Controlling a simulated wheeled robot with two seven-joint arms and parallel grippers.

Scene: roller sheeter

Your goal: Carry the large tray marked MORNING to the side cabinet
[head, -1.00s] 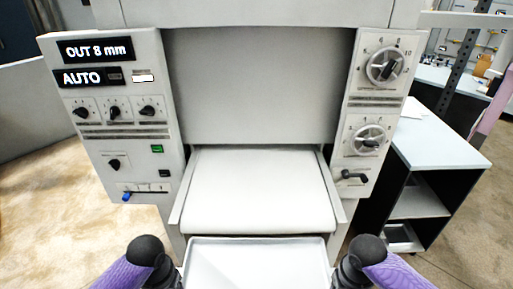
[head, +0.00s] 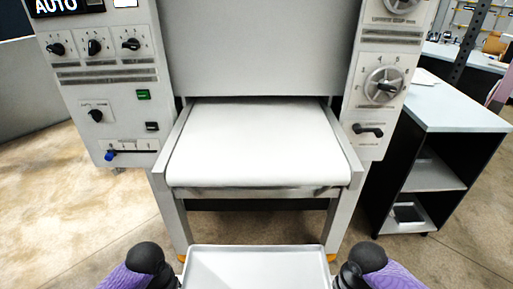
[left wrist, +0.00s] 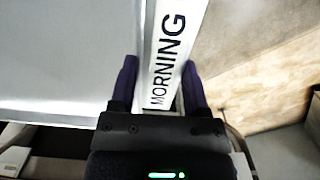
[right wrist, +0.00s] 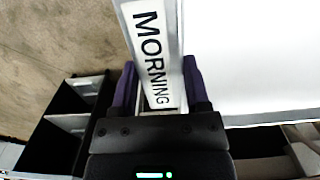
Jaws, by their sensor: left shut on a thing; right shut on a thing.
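The large pale tray (head: 257,268) is at the bottom middle of the head view, between my two arms, and appears empty where visible. My left gripper (left wrist: 160,85) is shut on its side wall, which bears a white MORNING label (left wrist: 166,60). My right gripper (right wrist: 157,85) is shut on the opposite wall, which also has a MORNING label (right wrist: 151,50). The side cabinet (head: 455,108) with a pale top and open dark shelves appears to be the unit at the right of the head view. The tray's near part is out of the head view.
The roller sheeter (head: 258,45) stands straight ahead, with its white belt (head: 258,145) beyond the tray. Its left control panel (head: 105,90) and right dial panel (head: 385,85) flank the belt. Beige floor (head: 105,215) is open at the left. Shelving stands behind the cabinet.

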